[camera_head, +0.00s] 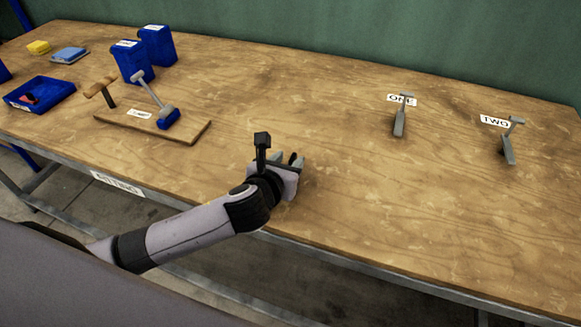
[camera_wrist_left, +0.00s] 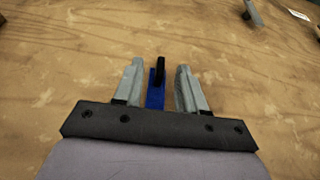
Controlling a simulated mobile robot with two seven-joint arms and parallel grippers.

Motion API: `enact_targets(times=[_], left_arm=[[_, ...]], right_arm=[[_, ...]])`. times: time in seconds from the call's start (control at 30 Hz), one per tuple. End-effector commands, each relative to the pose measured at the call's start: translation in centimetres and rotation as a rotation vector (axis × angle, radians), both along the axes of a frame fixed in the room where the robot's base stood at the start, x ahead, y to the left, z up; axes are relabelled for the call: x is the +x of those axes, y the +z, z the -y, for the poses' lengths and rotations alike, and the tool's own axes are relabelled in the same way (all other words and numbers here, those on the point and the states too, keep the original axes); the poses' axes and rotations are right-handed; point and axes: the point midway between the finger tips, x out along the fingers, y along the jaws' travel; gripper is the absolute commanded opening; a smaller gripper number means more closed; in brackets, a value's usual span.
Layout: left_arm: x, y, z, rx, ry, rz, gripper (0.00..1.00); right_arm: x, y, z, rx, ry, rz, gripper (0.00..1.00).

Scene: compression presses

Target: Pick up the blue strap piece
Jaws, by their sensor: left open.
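In the left wrist view, the blue strap piece (camera_wrist_left: 154,97) lies between the two grey fingers of my left gripper (camera_wrist_left: 160,66), with a black upright part (camera_wrist_left: 160,72) at its far end. Gaps show between the piece and both fingers, so the gripper is open around it. In the head view my left gripper (camera_head: 291,162) is low over the wooden table near its front edge. There the strap piece is mostly hidden by the gripper. My right gripper is not in view.
A wooden board (camera_head: 190,130) with a lever press and blue block stands left. Blue bins (camera_head: 157,45), a blue tray (camera_head: 38,94) and a yellow item (camera_head: 38,47) are farther left. Grey presses (camera_head: 400,122) and (camera_head: 508,148) marked ONE and TWO stand right. The table's centre is clear.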

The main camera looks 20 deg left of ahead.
Motion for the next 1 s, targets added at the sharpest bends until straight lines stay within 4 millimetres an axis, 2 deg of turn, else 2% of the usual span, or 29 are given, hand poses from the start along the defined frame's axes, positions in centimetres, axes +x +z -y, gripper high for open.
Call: enact_targets(times=[0.3,0.67,0.7,0.8,1.0], left_arm=[[3.4,-1.5,0.2,-0.001,0.002,0.001,0.4],[3.9,-1.7,0.2,-0.001,0.0,0.001,0.4],[3.9,-1.7,0.2,-0.001,0.0,0.001,0.27],[3.9,-1.7,0.2,-0.001,0.0,0.001,0.0],[3.9,-1.7,0.2,-0.001,0.0,0.001,0.0]], right_arm=[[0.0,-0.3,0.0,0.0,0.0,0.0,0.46],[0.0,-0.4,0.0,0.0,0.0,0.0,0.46],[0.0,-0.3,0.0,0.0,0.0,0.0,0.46],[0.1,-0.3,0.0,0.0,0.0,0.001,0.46],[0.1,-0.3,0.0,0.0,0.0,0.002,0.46]])
